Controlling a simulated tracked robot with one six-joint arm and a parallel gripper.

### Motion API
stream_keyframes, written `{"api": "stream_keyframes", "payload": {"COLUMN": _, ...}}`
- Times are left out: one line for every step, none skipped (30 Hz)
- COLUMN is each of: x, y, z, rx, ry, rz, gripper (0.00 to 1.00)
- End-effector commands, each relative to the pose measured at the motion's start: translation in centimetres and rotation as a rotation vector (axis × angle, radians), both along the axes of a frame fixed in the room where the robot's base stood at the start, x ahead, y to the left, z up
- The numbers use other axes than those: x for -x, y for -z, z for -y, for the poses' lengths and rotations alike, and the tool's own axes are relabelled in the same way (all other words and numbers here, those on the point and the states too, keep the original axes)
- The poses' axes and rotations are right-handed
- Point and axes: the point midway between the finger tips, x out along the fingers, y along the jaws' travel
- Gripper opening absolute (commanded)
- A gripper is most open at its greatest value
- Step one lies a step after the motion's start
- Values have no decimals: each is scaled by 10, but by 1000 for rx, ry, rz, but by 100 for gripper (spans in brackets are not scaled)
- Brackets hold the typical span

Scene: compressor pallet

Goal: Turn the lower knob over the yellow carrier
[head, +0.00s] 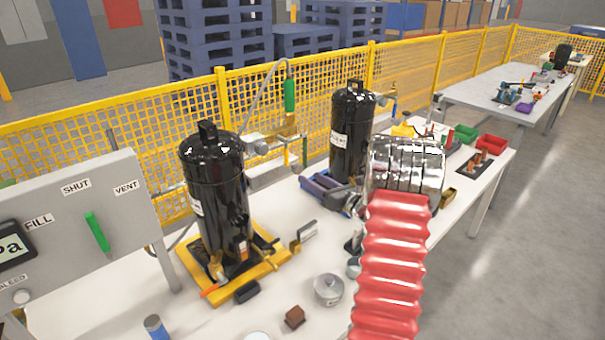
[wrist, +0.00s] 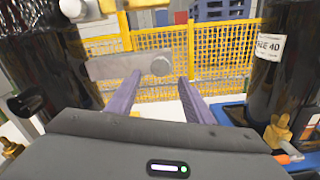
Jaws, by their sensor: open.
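The yellow carrier (head: 192,270) stands on the white table in the head view, with a tall black compressor (head: 215,195) upright on it. Grey valve fittings (head: 262,147) and a lower pale grey block (head: 272,176) sit behind and right of this compressor. In the wrist view a round grey knob (wrist: 160,66) sits at the right end of a flat grey plate (wrist: 115,68). My gripper (wrist: 159,82) has its two purple fingers spread apart and empty. The knob shows between and just above the fingertips; I see no contact.
A second black compressor (head: 351,130) on a blue carrier (head: 318,186) stands to the right; it also shows in the wrist view (wrist: 274,75). A grey gauge panel (head: 100,230) stands at left. A metal pot (head: 328,289) and small brown block (head: 294,317) lie in front. A yellow fence (head: 420,80) runs behind.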

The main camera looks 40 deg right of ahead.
Motion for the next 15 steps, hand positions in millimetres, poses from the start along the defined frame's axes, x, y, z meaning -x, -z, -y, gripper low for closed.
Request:
{"api": "stream_keyframes", "payload": {"x": -9, "y": 0, "z": -1, "rx": 0, "ry": -2, "rz": 0, "gripper": 48}}
{"api": "stream_keyframes", "payload": {"x": -13, "y": 0, "z": -1, "rx": 0, "ry": -1, "rz": -1, "gripper": 48}}
{"api": "stream_keyframes", "payload": {"x": -19, "y": 1, "z": -1, "rx": -1, "ry": -2, "rz": 0, "gripper": 48}}
{"api": "stream_keyframes", "payload": {"x": -24, "y": 1, "z": -2, "rx": -1, "ry": -2, "rz": 0, "gripper": 48}}
{"api": "stream_keyframes", "payload": {"x": -29, "y": 0, "z": -2, "rx": -1, "ry": -2, "rz": 0, "gripper": 48}}
{"api": "stream_keyframes", "payload": {"x": -34, "y": 1, "z": -2, "rx": -1, "ry": -2, "rz": 0, "gripper": 48}}
{"api": "stream_keyframes", "payload": {"x": -38, "y": 0, "z": -2, "rx": -1, "ry": -1, "rz": -1, "gripper": 48}}
{"api": "stream_keyframes", "payload": {"x": -42, "y": 0, "z": -2, "rx": 0, "ry": -2, "rz": 1, "gripper": 48}}
{"api": "stream_keyframes", "payload": {"x": -47, "y": 0, "z": -2, "rx": -1, "ry": -1, "rz": 0, "gripper": 48}}
{"api": "stream_keyframes", "payload": {"x": -50, "y": 1, "z": -2, "rx": -1, "ry": -1, "rz": 0, "gripper": 48}}
{"api": "stream_keyframes", "payload": {"x": -52, "y": 1, "z": -2, "rx": -1, "ry": 0, "rz": 0, "gripper": 48}}
{"api": "stream_keyframes", "payload": {"x": -55, "y": 0, "z": -2, "rx": 0, "ry": 0, "rz": 0, "gripper": 48}}
{"api": "stream_keyframes", "payload": {"x": -57, "y": 0, "z": -2, "rx": 0, "ry": 0, "rz": -1, "gripper": 48}}
{"api": "stream_keyframes", "payload": {"x": -58, "y": 0, "z": -2, "rx": 0, "ry": 0, "rz": -1, "gripper": 48}}
{"api": "stream_keyframes", "payload": {"x": -59, "y": 0, "z": -2, "rx": -1, "ry": 0, "rz": -1, "gripper": 48}}
